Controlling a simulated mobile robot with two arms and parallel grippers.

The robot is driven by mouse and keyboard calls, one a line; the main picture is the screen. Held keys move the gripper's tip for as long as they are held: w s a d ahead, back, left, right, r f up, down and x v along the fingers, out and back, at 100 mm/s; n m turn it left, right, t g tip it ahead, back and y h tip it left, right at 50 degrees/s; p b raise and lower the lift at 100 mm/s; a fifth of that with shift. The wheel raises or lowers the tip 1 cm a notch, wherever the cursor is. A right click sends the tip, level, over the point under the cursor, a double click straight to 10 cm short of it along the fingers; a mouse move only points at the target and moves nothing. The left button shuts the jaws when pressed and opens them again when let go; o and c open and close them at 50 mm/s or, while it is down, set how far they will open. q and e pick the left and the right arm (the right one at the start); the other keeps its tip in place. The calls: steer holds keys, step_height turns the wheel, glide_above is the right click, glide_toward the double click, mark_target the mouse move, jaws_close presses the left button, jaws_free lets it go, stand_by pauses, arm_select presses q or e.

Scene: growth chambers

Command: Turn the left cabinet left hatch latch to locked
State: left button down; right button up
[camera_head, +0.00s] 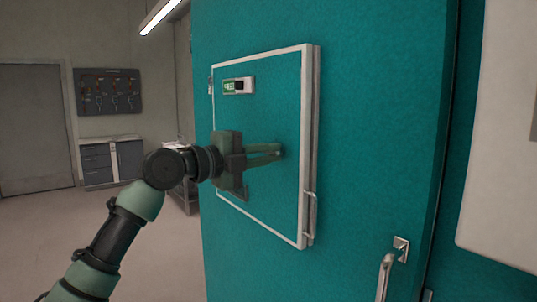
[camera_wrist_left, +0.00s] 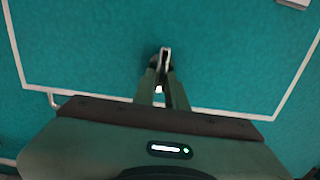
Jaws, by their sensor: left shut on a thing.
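The left hatch (camera_head: 262,200) is a teal panel with a pale border, set in the teal cabinet (camera_head: 365,110). A small indicator plate (camera_head: 238,86) on its upper part shows a green field with small lettering, perhaps "FREE", beside a dark part. My left gripper (camera_head: 277,152) is in front of the hatch, fingers pointing at it. In the left wrist view, the gripper (camera_wrist_left: 163,76) is shut on the latch (camera_wrist_left: 166,53), a small narrow piece with a pale edge between the fingertips. The fingers hide most of the latch. My right gripper is not in view.
A bar handle (camera_head: 385,275) stands out from the cabinet at lower right. A thin wire handle (camera_head: 311,215) is at the hatch's right edge. A pale panel (camera_head: 503,150) is at far right. Drawers (camera_head: 98,163) and a tool board (camera_head: 108,91) stand behind, with open floor before them.

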arm_select(q)
steer(key=shift+f, duration=0.1)
steer(key=c, duration=1.4)
jaws_free()
steer(key=shift+c, duration=0.2)
steer(key=b+v, duration=0.2)
steer(key=v, duration=0.5)
steer(key=shift+s+a+b, duration=0.2)
steer(key=shift+a+b, duration=0.1)
